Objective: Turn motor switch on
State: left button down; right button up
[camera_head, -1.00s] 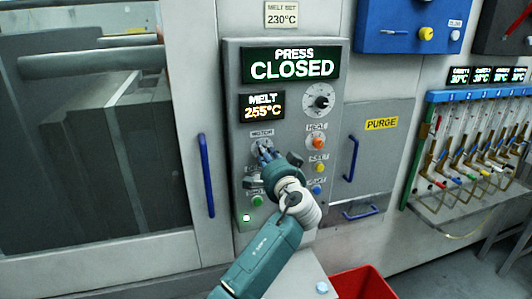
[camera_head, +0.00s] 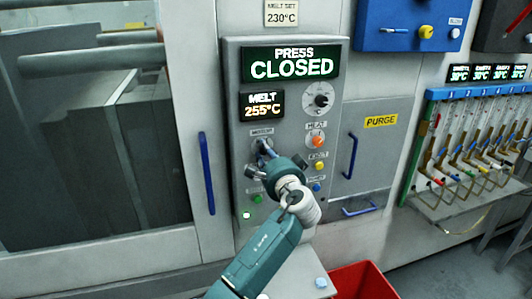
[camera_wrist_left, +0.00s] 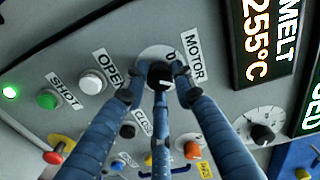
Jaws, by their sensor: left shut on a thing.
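The motor switch (camera_wrist_left: 160,74) is a black knob on a pale round plate, beside the MOTOR label (camera_wrist_left: 193,57) in the left wrist view. My left gripper (camera_wrist_left: 158,80) has its blue fingers closed around the knob. In the head view the left gripper (camera_head: 264,150) is at the panel, just below the MOTOR label (camera_head: 262,132), and mostly hides the switch. The control panel (camera_head: 234,120) stands upright. The knob's pointer direction is hard to tell. My right gripper is not in view.
Close by are the orange heat button (camera_head: 317,141), yellow eject button (camera_head: 319,166) and a green button (camera_head: 257,198). Displays read PRESS CLOSED (camera_head: 291,64) and MELT 255°C (camera_head: 263,106). Blue door handles (camera_head: 207,173) flank the panel. A red bin (camera_head: 362,282) stands below.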

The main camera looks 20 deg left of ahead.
pick_arm(q)
jog(key=shift+f, duration=0.45)
jog(key=c, duration=1.4)
grip_release()
jog(key=shift+s, duration=0.1)
jog(key=shift+r, duration=0.25)
jog(key=v, duration=1.2)
